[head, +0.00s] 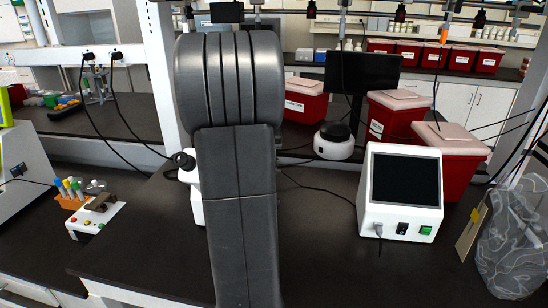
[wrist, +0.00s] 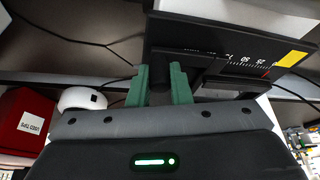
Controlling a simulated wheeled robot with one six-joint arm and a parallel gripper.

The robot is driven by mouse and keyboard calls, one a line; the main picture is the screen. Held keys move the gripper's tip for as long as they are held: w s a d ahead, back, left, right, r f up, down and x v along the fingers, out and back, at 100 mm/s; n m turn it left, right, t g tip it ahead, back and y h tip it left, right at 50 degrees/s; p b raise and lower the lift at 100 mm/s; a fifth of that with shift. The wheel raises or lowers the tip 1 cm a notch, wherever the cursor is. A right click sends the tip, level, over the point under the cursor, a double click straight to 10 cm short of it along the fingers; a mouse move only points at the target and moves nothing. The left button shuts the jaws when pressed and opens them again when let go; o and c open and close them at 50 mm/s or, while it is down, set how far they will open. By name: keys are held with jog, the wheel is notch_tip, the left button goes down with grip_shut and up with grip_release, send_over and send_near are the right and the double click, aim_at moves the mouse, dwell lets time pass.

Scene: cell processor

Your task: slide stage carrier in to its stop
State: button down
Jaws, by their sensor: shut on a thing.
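In the wrist view my gripper (wrist: 162,82) has two green fingers, shut on a dark knob (wrist: 160,66) between them. The knob appears to belong to the black stage carrier (wrist: 190,38), a flat plate above the fingers. A white number scale and a small red mark show along the plate's right part, with a yellow label (wrist: 292,58) at its right end. A dark block (wrist: 228,82) lies just right of the fingers. The stop cannot be made out. In the head view my arm hides my gripper and the carrier.
In the head view a white device with a dark screen (head: 400,190) stands right of my arm, before red bins (head: 452,150). A small white instrument (head: 334,143) stands behind it. A small white box (head: 92,220) with coloured tubes stands at left. Black cables cross the bench.

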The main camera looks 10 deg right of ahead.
jog(key=shift+a, duration=0.15)
jog(key=c, duration=1.6)
grip_release()
jog(key=shift+o, duration=1.4)
jog(key=shift+w+a, duration=0.1)
jog(key=shift+a, duration=0.1)
jog(key=shift+d, duration=0.1)
jog(key=b+v, duration=0.1)
jog(key=v, duration=1.3)
jog(key=shift+f, duration=0.1)
